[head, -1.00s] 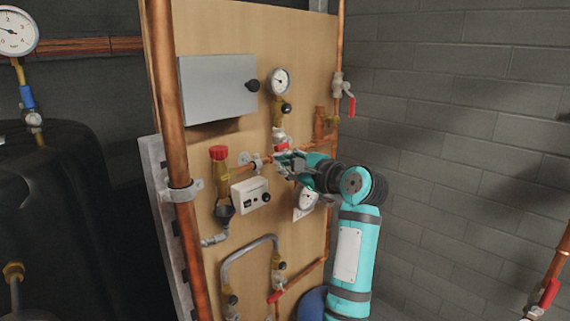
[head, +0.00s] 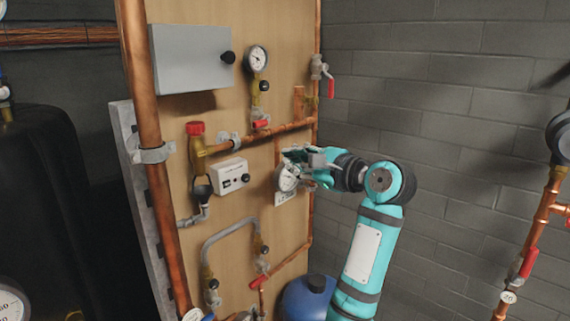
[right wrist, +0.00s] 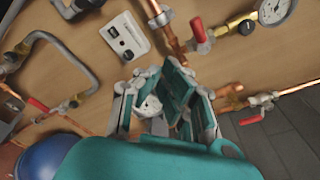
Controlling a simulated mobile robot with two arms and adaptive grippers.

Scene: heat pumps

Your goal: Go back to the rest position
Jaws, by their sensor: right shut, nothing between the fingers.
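My right gripper (head: 300,158) is shut and empty in the head view, in front of the wooden panel near its right edge. It overlaps the upper part of a round gauge (head: 287,178); whether it touches the gauge cannot be told. The right wrist view shows the same gripper (right wrist: 165,95) from behind, with the panel and pipes beyond its fingers. My right arm (head: 365,245) rises from the bottom of the head view and bends left at the elbow. My left gripper is in neither view.
The wooden panel (head: 240,130) carries a grey box (head: 190,58), a white control box (head: 230,176), a red-handled valve (head: 262,124) and copper pipes. A blue vessel (head: 305,300) stands below. The space before the grey brick wall (head: 440,130) is fairly clear.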

